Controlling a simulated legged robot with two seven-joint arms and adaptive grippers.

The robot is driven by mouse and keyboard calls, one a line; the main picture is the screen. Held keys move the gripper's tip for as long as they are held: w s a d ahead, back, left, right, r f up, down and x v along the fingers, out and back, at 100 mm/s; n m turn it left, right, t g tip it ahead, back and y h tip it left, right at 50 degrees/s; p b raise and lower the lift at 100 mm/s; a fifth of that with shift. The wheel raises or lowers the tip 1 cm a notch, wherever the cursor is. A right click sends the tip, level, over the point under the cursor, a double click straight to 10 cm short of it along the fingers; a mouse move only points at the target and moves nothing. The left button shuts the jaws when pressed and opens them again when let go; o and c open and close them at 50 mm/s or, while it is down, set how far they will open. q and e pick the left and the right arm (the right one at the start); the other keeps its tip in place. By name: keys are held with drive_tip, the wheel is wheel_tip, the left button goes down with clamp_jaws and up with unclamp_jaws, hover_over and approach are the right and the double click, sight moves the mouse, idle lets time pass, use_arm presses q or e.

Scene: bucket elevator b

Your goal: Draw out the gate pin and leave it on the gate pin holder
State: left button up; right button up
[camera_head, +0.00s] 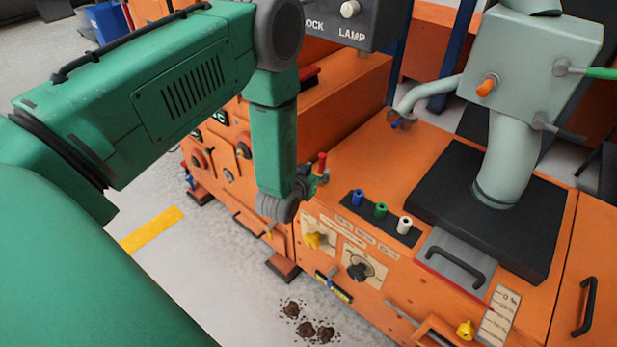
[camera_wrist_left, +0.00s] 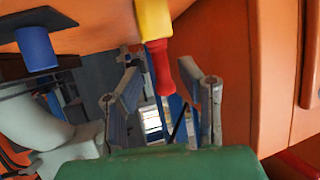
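My left gripper (camera_head: 308,182) hangs at the left edge of the orange machine's top, by a small red-topped piece (camera_head: 322,158). In the left wrist view the fingers of my left gripper (camera_wrist_left: 162,95) are spread apart. A rod with a yellow upper part (camera_wrist_left: 154,20) and a red end (camera_wrist_left: 161,68) reaches down towards the space between them. I see no finger closed on it. I cannot tell for sure whether this rod is the gate pin. No holder is clearly recognisable as the gate pin holder. My right gripper is not in view.
A black strip with blue, green and white pegs (camera_head: 381,211) lies right of my gripper. Beyond stand a black base (camera_head: 450,195) and grey-green column (camera_head: 508,150). The front panel has a yellow knob (camera_head: 313,240) and black dial (camera_head: 358,269). Dark debris (camera_head: 305,330) lies on the floor.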

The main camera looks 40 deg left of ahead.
use_arm(q)
drive_tip(key=v, duration=0.7)
idle(0.3)
